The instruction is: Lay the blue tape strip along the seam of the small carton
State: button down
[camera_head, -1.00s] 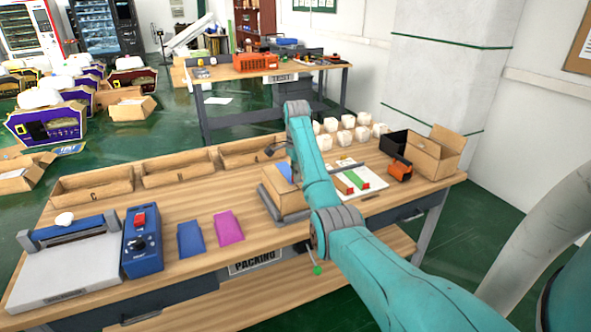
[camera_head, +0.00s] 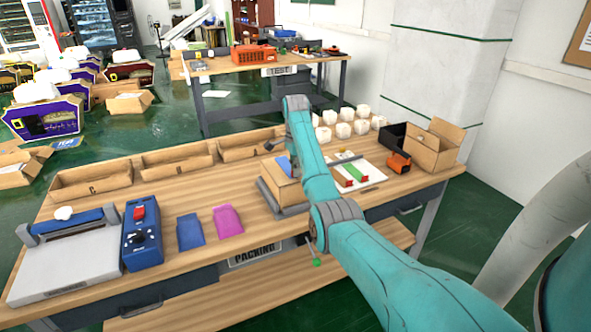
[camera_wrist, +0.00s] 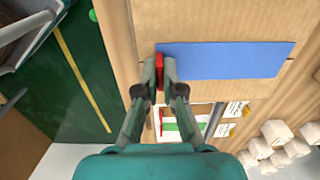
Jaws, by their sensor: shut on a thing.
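The small carton (camera_head: 286,190) stands on a dark, low support near the table's front edge, left of my arm. The blue tape strip (camera_wrist: 235,60) lies over the carton's brown top (camera_wrist: 260,16) in the wrist view. It also shows as a small blue patch (camera_head: 284,164) in the head view. My gripper (camera_wrist: 160,68) is shut on a red piece (camera_wrist: 159,72) at the strip's left end. My arm hides the fingertips in the head view. I cannot tell whether the strip touches the carton along its whole length, and the strip hides any seam beneath it.
A white sheet (camera_head: 372,181) with red and green strips lies right of my arm. An open carton (camera_head: 435,146) and an orange tool (camera_head: 399,163) stand farther right. Blue (camera_head: 190,231) and magenta (camera_head: 228,220) pieces lie left on clear tabletop. White blocks (camera_head: 343,130) stand behind.

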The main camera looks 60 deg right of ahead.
jog(key=shift+f, duration=0.25)
jog(key=c, duration=1.2)
grip_release()
jog(key=shift+c, duration=0.2)
